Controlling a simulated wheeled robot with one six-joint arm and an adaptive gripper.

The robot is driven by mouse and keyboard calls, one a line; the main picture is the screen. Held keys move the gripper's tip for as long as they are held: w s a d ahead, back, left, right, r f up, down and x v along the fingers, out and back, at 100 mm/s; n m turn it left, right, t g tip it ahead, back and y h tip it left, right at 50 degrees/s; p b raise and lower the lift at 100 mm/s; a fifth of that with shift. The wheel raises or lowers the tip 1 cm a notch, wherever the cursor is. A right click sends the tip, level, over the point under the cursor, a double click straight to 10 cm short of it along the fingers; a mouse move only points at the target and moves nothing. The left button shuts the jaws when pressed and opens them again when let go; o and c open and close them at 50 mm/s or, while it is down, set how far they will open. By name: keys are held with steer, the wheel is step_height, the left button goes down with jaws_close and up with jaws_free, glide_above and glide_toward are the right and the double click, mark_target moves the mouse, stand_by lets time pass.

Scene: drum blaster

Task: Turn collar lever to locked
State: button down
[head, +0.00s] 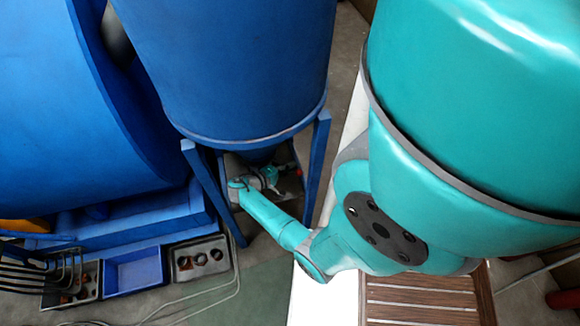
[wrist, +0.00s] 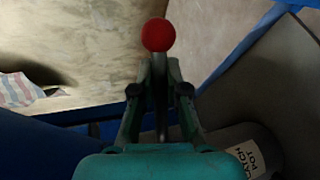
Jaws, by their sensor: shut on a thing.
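The collar lever shows in the wrist view as a red ball knob (wrist: 158,34) on a thin dark stem. My gripper (wrist: 159,72) is shut on the stem just below the knob, with a finger on each side. The lower stem runs down between the fingers. In the head view, my gripper (head: 272,178) is under the blue hopper (head: 230,70), between its legs. A small bit of red shows beside it there. The collar and any lock markings are hidden from both views, so I cannot tell the lever's position.
Blue hopper legs (head: 318,165) stand near my forearm. A blue tray (head: 134,270) and part boxes (head: 200,259) stand at the lower left, near a hose (head: 235,265).

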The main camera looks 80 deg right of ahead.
steer(key=c, duration=1.2)
jaws_free()
steer(key=w+a+r+n+t+h, duration=0.2)
steer(key=w+a+r+n+t, duration=0.1)
steer(key=w+a, duration=0.15)
steer(key=s+a+f+n+t+y, duration=0.2)
steer(key=a+f+n+t, duration=0.35)
steer(key=a, duration=0.75)
steer(key=a+r+t+y, duration=0.1)
steer(key=a+r+t, duration=0.1)
steer(key=a+t, duration=0.1)
steer(key=s+a+r+t+y, duration=0.1)
steer(key=a+t+y, duration=0.1)
steer(key=a, duration=0.4)
steer(key=s+a+r+t+y, duration=0.1)
steer(key=a+r+t+y, duration=0.1)
steer(key=a+t, duration=0.2)
steer(key=shift+a+r+n+t, duration=0.25)
steer(key=shift+a+r, duration=0.1)
